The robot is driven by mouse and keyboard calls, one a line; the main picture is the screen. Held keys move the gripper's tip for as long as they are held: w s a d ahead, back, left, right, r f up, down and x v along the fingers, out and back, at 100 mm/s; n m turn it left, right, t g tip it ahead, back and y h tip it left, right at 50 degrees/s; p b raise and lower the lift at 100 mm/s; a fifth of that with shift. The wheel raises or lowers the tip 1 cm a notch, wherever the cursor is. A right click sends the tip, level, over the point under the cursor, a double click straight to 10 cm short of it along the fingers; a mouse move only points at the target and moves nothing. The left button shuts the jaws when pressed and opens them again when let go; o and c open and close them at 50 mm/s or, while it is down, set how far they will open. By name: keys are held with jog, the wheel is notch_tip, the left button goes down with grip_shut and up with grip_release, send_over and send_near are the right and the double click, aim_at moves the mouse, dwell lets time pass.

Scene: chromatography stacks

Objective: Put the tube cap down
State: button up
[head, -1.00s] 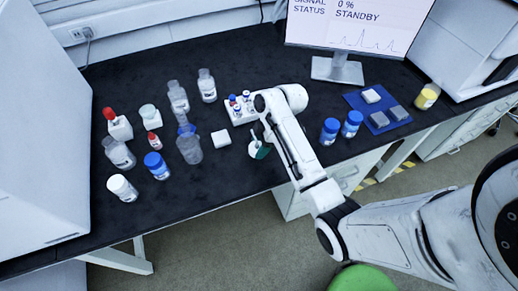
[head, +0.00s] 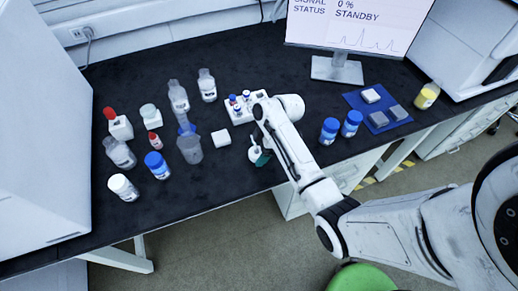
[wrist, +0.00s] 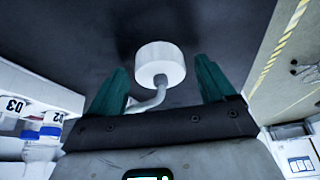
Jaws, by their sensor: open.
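The tube cap (wrist: 160,62) is a white, round piece with a bent grey tube running from it. In the wrist view it lies between my gripper's two green fingertips, with a gap to each side. My gripper (wrist: 162,78) is open, low over the front part of the black bench. In the head view my gripper (head: 261,158) shows only in part, with the white cap (head: 254,153) at its left side. I cannot tell whether the cap touches the bench.
A white vial rack (head: 241,112) stands just behind my gripper. A small white block (head: 221,138) and a clear beaker (head: 190,150) are to its left. Two blue-capped bottles (head: 340,128) stand to its right. The bench's front edge is close.

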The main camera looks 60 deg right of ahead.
jog(key=v, duration=1.2)
jog(key=s+a+f+m+g+h, duration=0.1)
jog(key=s+a+f+m, duration=0.15)
jog(key=a, duration=0.35)
jog(key=s+a+f+m+g, duration=0.1)
jog(key=s+a+f+m, duration=0.1)
jog(key=s+a, duration=0.3)
jog(key=s+a+r+m+h, duration=0.1)
jog(key=s+a+m+h, duration=0.1)
jog(key=s+a+m, duration=0.3)
jog(key=s+a, duration=0.1)
jog(key=s, duration=0.2)
jog(key=shift+s, duration=0.35)
